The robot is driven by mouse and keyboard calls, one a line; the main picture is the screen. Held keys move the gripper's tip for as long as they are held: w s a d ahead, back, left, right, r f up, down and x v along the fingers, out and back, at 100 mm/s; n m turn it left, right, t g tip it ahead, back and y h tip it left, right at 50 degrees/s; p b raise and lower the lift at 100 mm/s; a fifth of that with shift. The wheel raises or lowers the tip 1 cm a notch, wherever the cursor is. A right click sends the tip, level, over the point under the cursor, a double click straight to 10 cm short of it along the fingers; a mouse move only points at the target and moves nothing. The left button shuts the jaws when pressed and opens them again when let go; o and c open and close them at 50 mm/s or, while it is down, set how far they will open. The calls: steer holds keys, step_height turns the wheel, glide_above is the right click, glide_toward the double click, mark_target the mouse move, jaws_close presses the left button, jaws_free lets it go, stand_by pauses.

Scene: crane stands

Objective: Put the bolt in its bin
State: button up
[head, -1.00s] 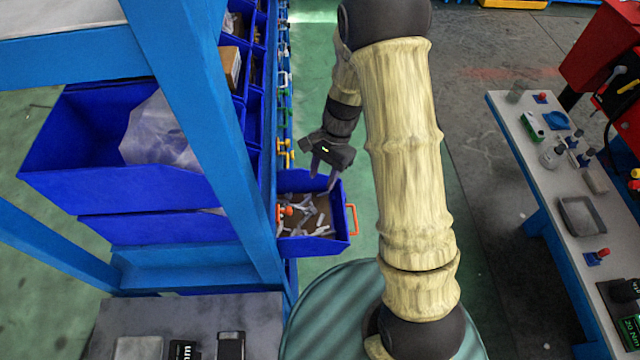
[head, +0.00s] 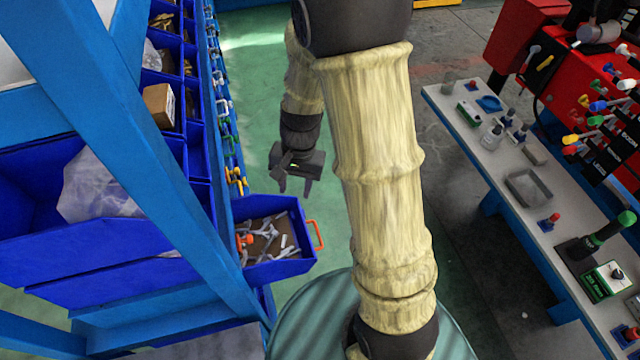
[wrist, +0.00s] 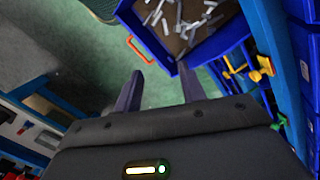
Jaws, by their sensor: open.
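My gripper (head: 294,185) hangs in the air just behind and to the right of a pulled-out blue drawer bin (head: 290,267) with an orange handle. Its two fingers are apart with nothing between them. In the wrist view my gripper (wrist: 160,88) points toward the edge of the bin (wrist: 205,52). The bin holds several pale metal pieces (wrist: 178,15) on a brown bottom. An orange-red piece (head: 244,240) shows at the bin's left side. I cannot tell which piece, if any, is the bolt.
A blue rack with bins stands at left, holding a plastic bag (head: 98,185) and a cardboard box (head: 158,104). Colored latches (head: 236,181) line its edge. A workbench (head: 528,188) with small items stands at right. Green floor between is clear.

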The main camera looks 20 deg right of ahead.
steer(key=s+d+r+n+t+h, duration=0.1)
steer(key=s+d+r+n+t, duration=0.2)
steer(key=s+d+r+n, duration=0.2)
step_height(320, 180, up, 2)
steer(key=shift+s+r+n+h, duration=0.1)
steer(key=shift+s+n+h, duration=0.25)
steer(key=shift+s, duration=0.75)
step_height(320, 180, down, 3)
steer(key=b, duration=0.3)
steer(key=shift+c, duration=0.4)
